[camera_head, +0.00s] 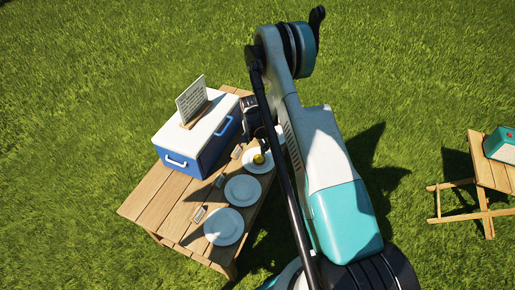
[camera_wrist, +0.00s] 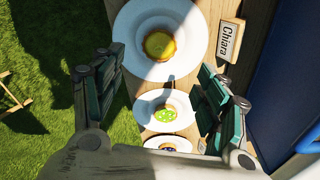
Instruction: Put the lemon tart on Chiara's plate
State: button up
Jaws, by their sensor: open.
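The lemon tart (camera_wrist: 159,44), round and yellow with a browned rim, lies in a white plate (camera_wrist: 128,28) in the wrist view. A card reading "Chiara" (camera_wrist: 230,40) lies beside that plate. In the camera_head view a yellow tart (camera_head: 259,158) shows on a white plate (camera_head: 250,168), close to the arm. My gripper (camera_wrist: 157,74) is open and empty. Its fingers are apart from the tart, which appears beyond the fingertips. In the camera_head view the fingers are mostly hidden by the arm.
In the wrist view, a green-topped tart (camera_wrist: 167,114) and a dark-topped tart (camera_wrist: 168,147) lie on other plates. The camera_head view shows two empty plates (camera_head: 242,190) (camera_head: 223,226), a blue cooler (camera_head: 204,149) with a sign (camera_head: 192,97), and bare wooden table (camera_head: 150,203).

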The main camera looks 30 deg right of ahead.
jog(key=s+a+r+n+t, duration=0.1)
jog(key=s+a+r+n, duration=0.15)
jog(key=r, duration=0.85)
jog(key=s+a+r+n+t, duration=0.15)
jog(key=a+r, duration=0.25)
jog(key=r, duration=0.7)
jog(key=s+a+r+n, duration=0.2)
jog(key=s+a+r, duration=0.1)
jog(key=r, duration=0.9)
jog(key=s+a+r+n+t, duration=0.2)
jog(key=s+a+r+n, duration=0.2)
jog(key=s, duration=0.7)
jog(key=s+a+r+n+t+y, duration=0.1)
jog(key=s+a+r+n+t, duration=0.1)
jog(key=s, duration=1)
notch_tip(320, 180, up, 4)
jog(key=shift+s+a+f+n, duration=0.25)
jog(key=shift+a+n, duration=0.65)
jog(key=shift+a, duration=0.35)
